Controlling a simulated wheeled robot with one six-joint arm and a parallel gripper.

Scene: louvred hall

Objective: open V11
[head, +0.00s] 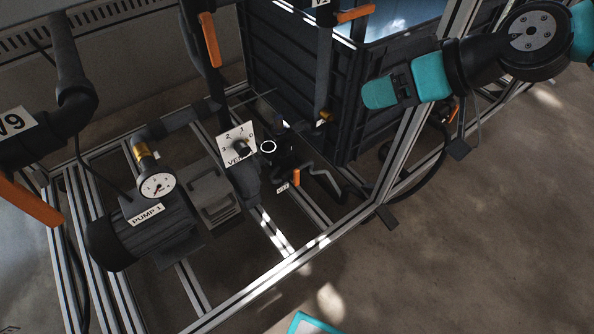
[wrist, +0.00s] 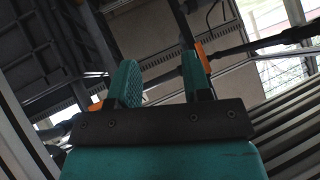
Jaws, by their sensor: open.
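A small orange handle (head: 296,178) sits low in the pipework, right of the middle of the frame in the head view. A small white tag (head: 283,187) is beside it; its print is tiny but looks like V11. My gripper (head: 382,91) is up and to the right of that handle, in front of the dark crate and well apart from the handle. In the wrist view my gripper (wrist: 160,82) shows two teal fingers spread apart with nothing between them. An orange piece (wrist: 203,57) shows behind the right finger; I cannot tell which valve it belongs to.
A dial plate (head: 237,145) with numbers is just left of the small handle. PUMP 1 (head: 150,225) and a gauge (head: 157,186) are further left. Larger orange handles are at V9 (head: 30,203) and V2 (head: 355,14). A metal frame post (head: 415,125) rises near my gripper. Floor at right is clear.

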